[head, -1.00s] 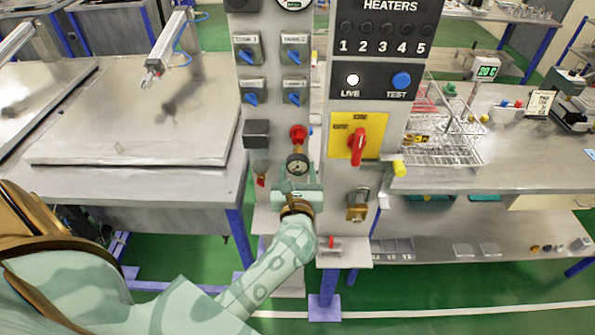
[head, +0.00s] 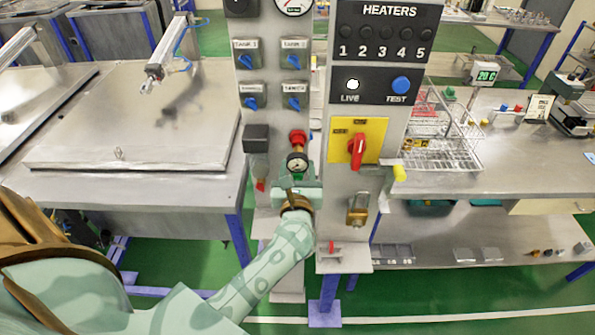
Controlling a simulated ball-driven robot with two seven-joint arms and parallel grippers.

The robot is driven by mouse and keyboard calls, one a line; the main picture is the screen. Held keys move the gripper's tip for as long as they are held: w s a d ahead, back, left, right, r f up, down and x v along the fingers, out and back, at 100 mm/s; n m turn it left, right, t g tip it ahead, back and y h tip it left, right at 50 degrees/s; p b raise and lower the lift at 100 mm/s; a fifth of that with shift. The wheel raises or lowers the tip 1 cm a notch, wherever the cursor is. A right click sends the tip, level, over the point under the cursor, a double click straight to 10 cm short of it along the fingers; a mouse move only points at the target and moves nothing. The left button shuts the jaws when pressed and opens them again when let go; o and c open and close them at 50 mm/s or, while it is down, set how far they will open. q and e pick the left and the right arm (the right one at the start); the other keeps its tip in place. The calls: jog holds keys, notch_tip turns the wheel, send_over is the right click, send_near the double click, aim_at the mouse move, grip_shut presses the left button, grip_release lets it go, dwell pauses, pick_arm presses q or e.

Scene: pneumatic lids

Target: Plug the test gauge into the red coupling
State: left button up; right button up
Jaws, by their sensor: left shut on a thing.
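The test gauge (head: 297,165) is a small round dial, upright, just above my left gripper (head: 296,186). My left gripper is shut on the gauge from below, and its fingers hide the gauge's lower part. The red coupling (head: 298,138) is on the grey panel directly above the gauge. The top of the gauge is at or very near the underside of the coupling; I cannot tell whether they touch or are joined. My right gripper is not in view.
A panel with blue knobs (head: 246,62) rises above the coupling. To the right are a red rotary switch (head: 357,150) on a yellow plate and a brass padlock (head: 357,210). A wire rack (head: 440,140) stands on the right bench. A large steel lid (head: 130,120) lies left.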

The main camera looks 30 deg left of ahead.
pick_arm(q)
jog(key=shift+w+a, duration=0.25)
jog(key=shift+w, duration=0.15)
jog(key=o, duration=1.1)
jog(key=shift+c, duration=0.2)
jog(key=v, duration=0.7)
jog(key=b+v, duration=0.2)
jog(key=v, duration=1)
jog(key=shift+d, duration=0.1)
